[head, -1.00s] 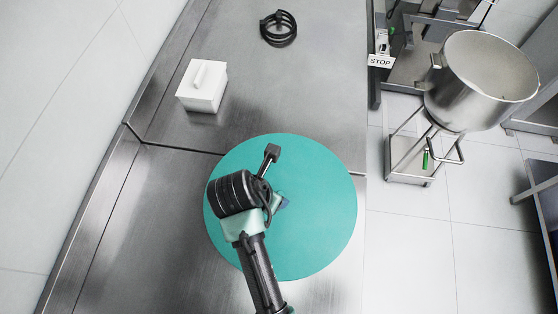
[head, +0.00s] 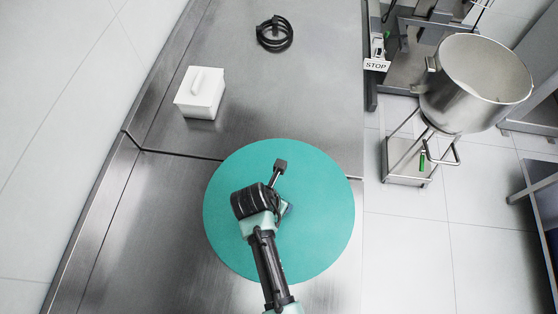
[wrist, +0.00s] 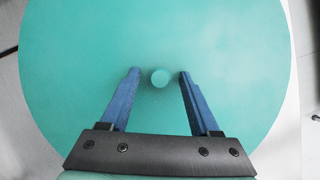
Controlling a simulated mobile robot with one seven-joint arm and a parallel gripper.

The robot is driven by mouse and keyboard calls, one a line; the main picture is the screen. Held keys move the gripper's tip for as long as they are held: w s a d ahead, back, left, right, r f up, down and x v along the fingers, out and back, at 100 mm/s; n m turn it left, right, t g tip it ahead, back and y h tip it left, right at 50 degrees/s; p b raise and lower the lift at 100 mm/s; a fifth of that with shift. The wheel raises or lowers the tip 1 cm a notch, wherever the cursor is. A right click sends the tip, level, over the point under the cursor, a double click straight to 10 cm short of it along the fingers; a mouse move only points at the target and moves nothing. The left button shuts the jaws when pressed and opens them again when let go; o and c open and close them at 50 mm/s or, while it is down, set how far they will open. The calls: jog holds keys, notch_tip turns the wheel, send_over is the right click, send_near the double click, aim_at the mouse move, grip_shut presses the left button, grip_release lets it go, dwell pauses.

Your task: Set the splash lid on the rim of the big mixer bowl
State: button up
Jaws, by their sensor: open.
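The splash lid is a large flat teal disc (head: 325,225) lying on the steel worktop. A small round knob (wrist: 160,78) of the same teal stands up at its middle in the wrist view. My gripper (wrist: 159,74) is open and empty over the lid, with one blue finger on each side of the knob and gaps between. In the head view my wrist hides the knob and most of the gripper (head: 286,208). The big mixer bowl (head: 460,100) is steel, open at the top, and stands at the right, apart from the worktop.
The bowl sits on a wheeled-looking steel stand (head: 410,160), beside a machine with a STOP sign (head: 376,66). A white lidded box (head: 199,98) and a black coiled item (head: 274,34) lie farther back on the worktop (head: 310,90). Open tiled floor separates worktop and bowl.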

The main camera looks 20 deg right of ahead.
grip_shut()
jog(key=shift+w+r, duration=0.1)
dwell(1.2)
